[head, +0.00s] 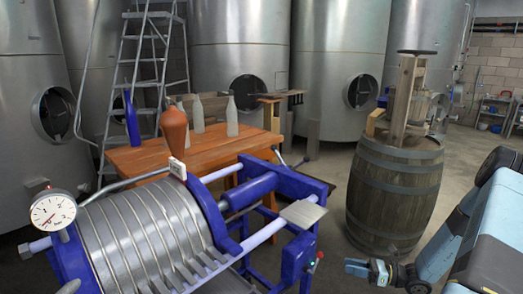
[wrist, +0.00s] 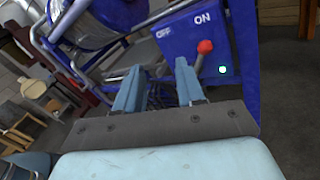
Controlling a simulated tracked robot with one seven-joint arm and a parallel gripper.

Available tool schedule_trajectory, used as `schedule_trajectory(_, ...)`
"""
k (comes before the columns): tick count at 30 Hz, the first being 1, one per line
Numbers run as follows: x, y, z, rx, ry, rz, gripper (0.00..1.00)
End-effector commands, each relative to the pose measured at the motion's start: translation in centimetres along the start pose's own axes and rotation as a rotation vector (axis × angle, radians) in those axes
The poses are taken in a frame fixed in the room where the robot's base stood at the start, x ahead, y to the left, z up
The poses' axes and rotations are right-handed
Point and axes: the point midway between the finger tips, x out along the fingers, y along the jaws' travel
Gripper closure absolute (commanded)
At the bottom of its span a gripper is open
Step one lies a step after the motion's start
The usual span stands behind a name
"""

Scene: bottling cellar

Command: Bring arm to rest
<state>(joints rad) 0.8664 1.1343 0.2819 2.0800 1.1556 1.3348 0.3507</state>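My gripper (head: 357,267) is at the lower right of the head view, low in front of the barrel and a little right of the blue machine's end. In the wrist view my gripper (wrist: 158,68) has its two light-blue fingers apart, with nothing seen held between them. Beyond the right finger is a blue panel (wrist: 178,46) marked OFF and ON. A lever with a red knob (wrist: 205,47) stands on it, the knob below the word ON. A green light (wrist: 222,69) glows beside it. The red knob (head: 320,255) also shows in the head view, left of my gripper and apart from it.
The machine with a ribbed steel drum (head: 140,240) and gauge (head: 53,212) fills the lower left. A wooden table (head: 200,150) behind it holds several bottles. A barrel (head: 393,195) with a wooden device on top stands near my arm. A ladder (head: 140,65) and steel tanks stand behind.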

Motion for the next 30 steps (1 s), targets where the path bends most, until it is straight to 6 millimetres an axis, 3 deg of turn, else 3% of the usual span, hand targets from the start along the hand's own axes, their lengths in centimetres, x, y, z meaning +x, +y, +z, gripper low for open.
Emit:
schedule_trajectory(9,1.7,3.3,5.9,-0.217,0.241,0.171,0.62)
schedule_trajectory(30,4.4,12.4,16.8,-0.720,0.716,0.521,0.62)
